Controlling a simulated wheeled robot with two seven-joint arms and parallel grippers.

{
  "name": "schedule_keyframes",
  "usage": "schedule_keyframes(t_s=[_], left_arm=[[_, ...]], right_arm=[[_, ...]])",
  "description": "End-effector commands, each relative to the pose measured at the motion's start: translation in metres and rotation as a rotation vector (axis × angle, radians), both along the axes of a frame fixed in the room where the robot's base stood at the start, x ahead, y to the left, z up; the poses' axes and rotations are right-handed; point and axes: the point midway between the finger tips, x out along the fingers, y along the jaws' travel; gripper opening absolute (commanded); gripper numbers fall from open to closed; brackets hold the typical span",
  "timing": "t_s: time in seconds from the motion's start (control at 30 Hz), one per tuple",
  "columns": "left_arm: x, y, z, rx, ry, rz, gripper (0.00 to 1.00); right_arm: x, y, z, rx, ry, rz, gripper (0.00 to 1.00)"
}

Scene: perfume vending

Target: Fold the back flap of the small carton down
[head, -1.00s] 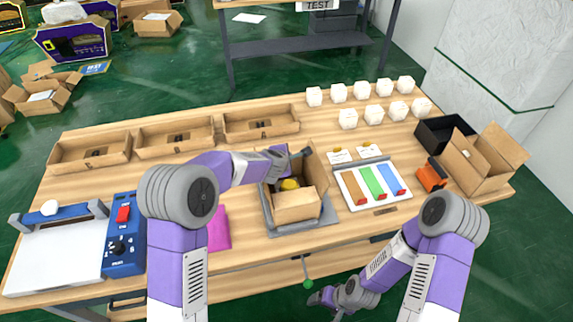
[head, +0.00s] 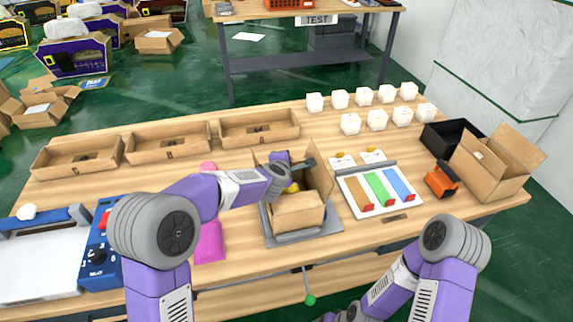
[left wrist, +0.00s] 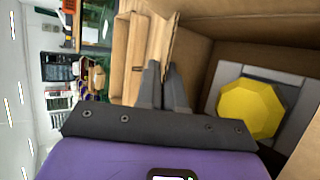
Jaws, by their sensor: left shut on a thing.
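The small carton (head: 298,211) stands open in a grey holder (head: 275,241) at the middle of the table. Its side walls and flaps stand up on the left and right. A yellow octagonal piece sits inside in a grey insert; it shows in the left wrist view (left wrist: 246,107). My left gripper (left wrist: 160,68) is at the carton's back, its dark fingers close together at the edge of a cardboard flap (left wrist: 171,38). The grip point is partly hidden. The gripper also shows small in the head view (head: 307,163). My right gripper is below the picture.
A sample board with coloured strips (head: 350,206), an orange tool (head: 441,180) and an open box (head: 490,165) are on the right. Several white pieces (head: 350,123) stand behind. Cardboard trays (head: 167,143) line the back left. A pink item (head: 210,243) lies left of the carton.

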Motion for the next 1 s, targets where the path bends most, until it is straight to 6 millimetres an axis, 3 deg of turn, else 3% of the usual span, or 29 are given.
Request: schedule_keyframes(t_s=[0.13,0.2,0.3,0.67,1.0], left_arm=[[0.0,0.0,0.001,0.0,0.0,0.0,0.0],[0.0,0.0,0.001,0.0,0.0,0.0,0.16],[0.0,0.0,0.001,-0.001,0.0,0.001,0.29],[0.0,0.0,0.006,-0.001,0.0,0.001,0.29],[0.0,-0.001,0.061,-0.003,-0.002,0.0,0.29]], right_arm=[[0.0,0.0,0.001,0.0,0.0,0.0,0.78],[0.0,0.0,0.001,0.0,0.0,0.0,0.78],[0.0,0.0,0.001,0.0,0.0,0.0,0.78],[0.0,0.0,0.004,0.0,0.0,0.0,0.78],[0.0,0.0,0.044,0.0,0.0,0.0,0.78]])
